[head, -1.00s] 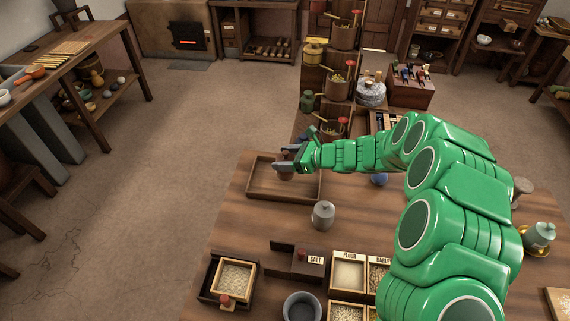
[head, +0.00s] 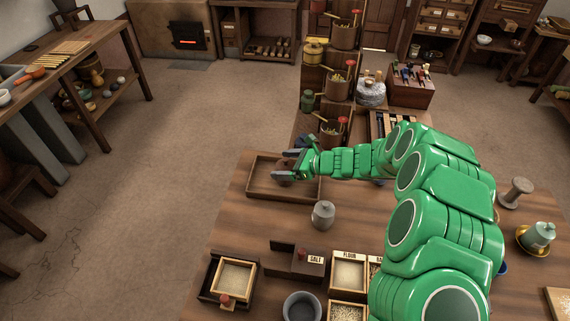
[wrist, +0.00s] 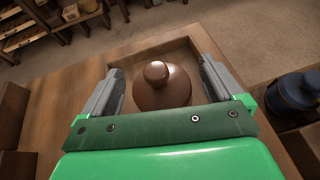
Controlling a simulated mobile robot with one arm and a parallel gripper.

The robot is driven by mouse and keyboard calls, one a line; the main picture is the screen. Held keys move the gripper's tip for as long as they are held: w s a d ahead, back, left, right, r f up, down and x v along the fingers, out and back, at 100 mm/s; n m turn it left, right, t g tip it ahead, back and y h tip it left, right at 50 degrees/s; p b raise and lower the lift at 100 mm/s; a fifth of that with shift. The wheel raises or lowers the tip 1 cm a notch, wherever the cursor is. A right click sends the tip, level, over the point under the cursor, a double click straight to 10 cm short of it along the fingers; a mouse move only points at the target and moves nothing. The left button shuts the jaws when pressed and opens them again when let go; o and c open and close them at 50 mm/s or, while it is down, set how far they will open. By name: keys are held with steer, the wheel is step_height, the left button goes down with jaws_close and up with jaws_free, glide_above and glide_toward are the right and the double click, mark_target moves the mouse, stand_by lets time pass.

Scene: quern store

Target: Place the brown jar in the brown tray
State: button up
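The brown jar (head: 284,172) with a round knobbed lid is within the brown tray (head: 256,185) on the wooden table. In the wrist view the jar (wrist: 161,92) stands upright between my fingers, with the tray's rim (wrist: 150,47) behind it. My gripper (head: 288,167) is low over the tray. In the wrist view my gripper (wrist: 160,85) is open, with a small gap on each side of the jar. The jar's base is hidden, so its contact with the tray floor cannot be seen.
A grey lidded jar (head: 323,214) stands just in front of the tray. A shelf of brown pots (head: 336,88) rises behind the tray. Table left of the grey jar is clear.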

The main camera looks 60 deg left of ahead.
steer(key=shift+w+d+r, duration=0.1)
steer(key=shift+d+r, duration=0.05)
steer(key=shift+r, duration=0.05)
steer(key=v, duration=1.1)
steer(key=shift+w+d, duration=0.15)
steer(key=shift+d, duration=0.1)
